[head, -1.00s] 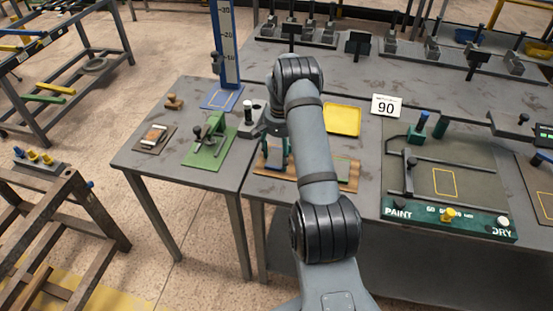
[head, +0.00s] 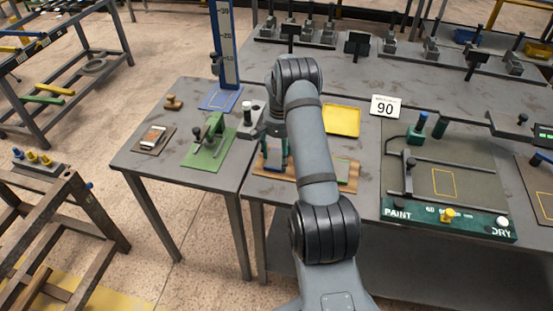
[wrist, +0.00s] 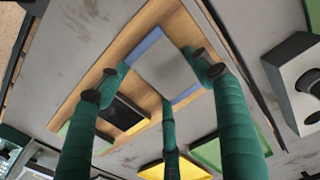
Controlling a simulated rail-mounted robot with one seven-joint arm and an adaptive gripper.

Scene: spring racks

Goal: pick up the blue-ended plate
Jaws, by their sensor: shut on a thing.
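The blue-ended plate (wrist: 168,66) is a grey rectangle with a blue band at each end. In the wrist view it lies between my gripper's (wrist: 160,82) green fingers, over a wooden board (wrist: 112,62). The fingers are shut on the plate's sides. I cannot tell whether the plate still touches the board. In the head view the board (head: 350,172) shows beside my arm, which hides most of the gripper and plate.
A dark plate (wrist: 124,112) lies on the same board, close to one finger. A yellow tray (head: 342,120) and a "90" sign (head: 385,106) stand behind the board. A green fixture (head: 212,145) is on the left table. The paint-and-dry station (head: 460,150) is to the right.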

